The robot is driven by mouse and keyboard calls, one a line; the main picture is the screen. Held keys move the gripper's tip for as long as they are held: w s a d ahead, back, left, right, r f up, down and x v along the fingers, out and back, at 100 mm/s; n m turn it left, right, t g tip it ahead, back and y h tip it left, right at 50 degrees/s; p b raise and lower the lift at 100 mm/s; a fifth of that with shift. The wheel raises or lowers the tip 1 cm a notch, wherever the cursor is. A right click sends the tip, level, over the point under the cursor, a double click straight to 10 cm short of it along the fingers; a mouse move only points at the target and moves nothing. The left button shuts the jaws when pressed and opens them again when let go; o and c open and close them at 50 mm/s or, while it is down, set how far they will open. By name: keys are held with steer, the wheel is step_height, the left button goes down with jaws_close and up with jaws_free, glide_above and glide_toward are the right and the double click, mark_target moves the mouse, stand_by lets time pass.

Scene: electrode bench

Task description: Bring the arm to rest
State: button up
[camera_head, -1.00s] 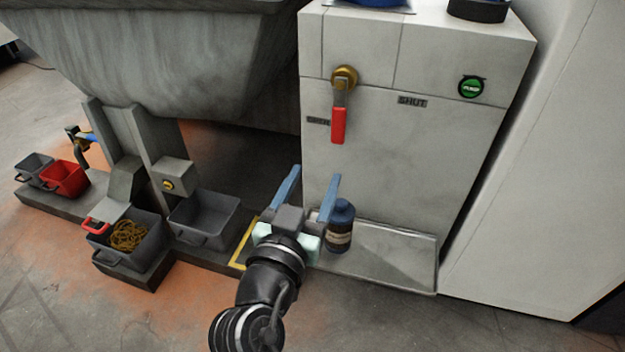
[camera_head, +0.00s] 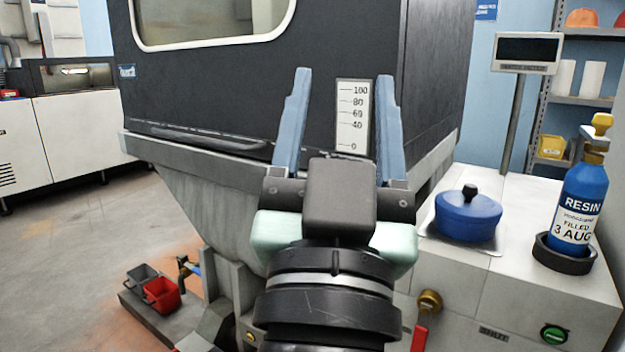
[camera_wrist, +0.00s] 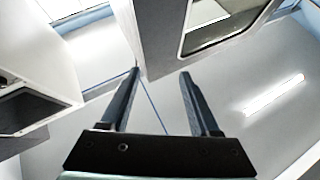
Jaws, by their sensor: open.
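My gripper (camera_head: 341,125) is raised in the middle of the head view, its two blue fingers pointing up and spread apart. Nothing is between the fingers. Behind them stands the dark machine housing (camera_head: 215,100) with a white level scale (camera_head: 353,112) reading 0 to 100. In the wrist view my gripper (camera_wrist: 160,72) is also open and empty. It faces up toward the ceiling (camera_wrist: 235,105) and a lit lamp (camera_wrist: 274,95). I cannot tell the gap between the fingers and the housing.
At right, a white cabinet (camera_head: 500,290) bears a blue lidded pot (camera_head: 468,218) and a blue resin bottle (camera_head: 582,205) in a black ring. A display on a post (camera_head: 527,52) stands behind. Floor (camera_head: 80,230) is clear at left.

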steer(key=s+a+r+n+t+y+p, duration=0.2)
steer(key=s+r+n+y+p, duration=0.3)
steer(key=r, duration=0.7)
step_height(320, 180, up, 34)
steer(key=m+h+p, duration=0.2)
steer(key=p, duration=3.2)
steer(key=shift+a+r, duration=0.15)
steer(key=shift+r, duration=0.05)
steer(key=shift+c, duration=0.3)
